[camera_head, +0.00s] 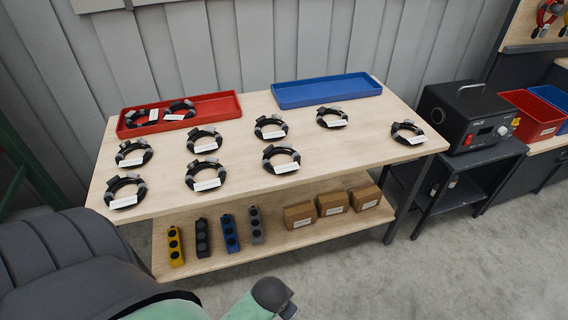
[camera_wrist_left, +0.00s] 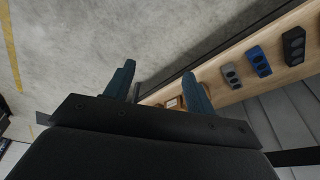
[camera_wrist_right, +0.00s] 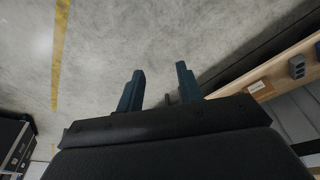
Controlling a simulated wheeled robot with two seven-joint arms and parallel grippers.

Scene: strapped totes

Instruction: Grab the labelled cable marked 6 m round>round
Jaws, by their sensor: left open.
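Several coiled black cables with white tags lie on the wooden table top, such as a front-left one (camera_head: 125,190), a middle one (camera_head: 205,174), a front one (camera_head: 281,158) and a far-right one (camera_head: 408,132). Two more coils (camera_head: 180,110) lie in the red tray (camera_head: 225,106). The tag writing is too small to read, so I cannot tell which is marked 6 m round>round. My left gripper (camera_wrist_left: 159,72) is open and empty, over the floor beside the lower shelf. My right gripper (camera_wrist_right: 160,70) is open and empty, also over the floor. Neither touches a cable.
An empty blue tray (camera_head: 325,91) stands at the table's back. The lower shelf (camera_head: 300,233) holds several button boxes (camera_head: 230,233) and three cardboard boxes (camera_head: 332,203). A black device (camera_head: 466,117) stands on a dark stand at right. The floor in front is clear.

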